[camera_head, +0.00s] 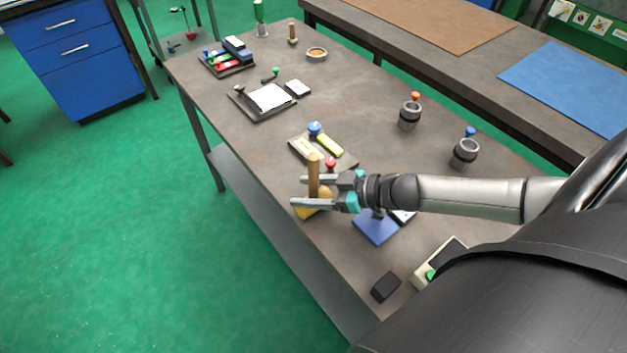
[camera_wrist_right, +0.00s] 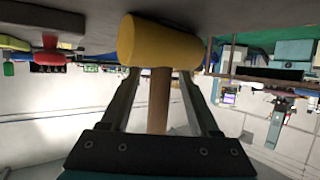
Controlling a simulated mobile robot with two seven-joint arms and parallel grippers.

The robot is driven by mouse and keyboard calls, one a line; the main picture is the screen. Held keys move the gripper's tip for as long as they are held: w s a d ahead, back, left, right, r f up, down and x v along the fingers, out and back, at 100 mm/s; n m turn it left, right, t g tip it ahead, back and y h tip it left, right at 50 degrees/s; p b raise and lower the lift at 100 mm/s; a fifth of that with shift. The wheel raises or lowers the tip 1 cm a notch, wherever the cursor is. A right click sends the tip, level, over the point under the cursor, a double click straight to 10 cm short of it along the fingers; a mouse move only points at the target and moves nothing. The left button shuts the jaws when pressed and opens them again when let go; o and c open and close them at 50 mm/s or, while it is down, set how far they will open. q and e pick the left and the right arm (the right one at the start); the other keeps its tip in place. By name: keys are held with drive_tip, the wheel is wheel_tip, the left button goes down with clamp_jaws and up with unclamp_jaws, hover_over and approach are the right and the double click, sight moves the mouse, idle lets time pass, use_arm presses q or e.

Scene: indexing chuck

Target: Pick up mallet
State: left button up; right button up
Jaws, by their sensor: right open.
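The mallet has a yellow head (camera_head: 308,211) and a brown wooden handle (camera_head: 314,170). In the head view the head rests near the table's front edge and the handle points up. My right gripper (camera_head: 298,191) is open, with one finger on each side of the handle. In the right wrist view the yellow head (camera_wrist_right: 158,42) lies past the fingertips and the handle (camera_wrist_right: 158,100) runs between the two fingers with gaps on both sides. My left gripper is not in view.
A blue plate (camera_head: 376,227) and a black block (camera_head: 385,287) lie on the near side. Two grey cups (camera_head: 409,116) stand farther back. The table's middle (camera_head: 350,85) is clear.

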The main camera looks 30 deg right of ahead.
drive_tip(key=shift+x, duration=0.9)
clamp_jaws()
idle(0.8)
drive_tip(key=shift+r, duration=0.1)
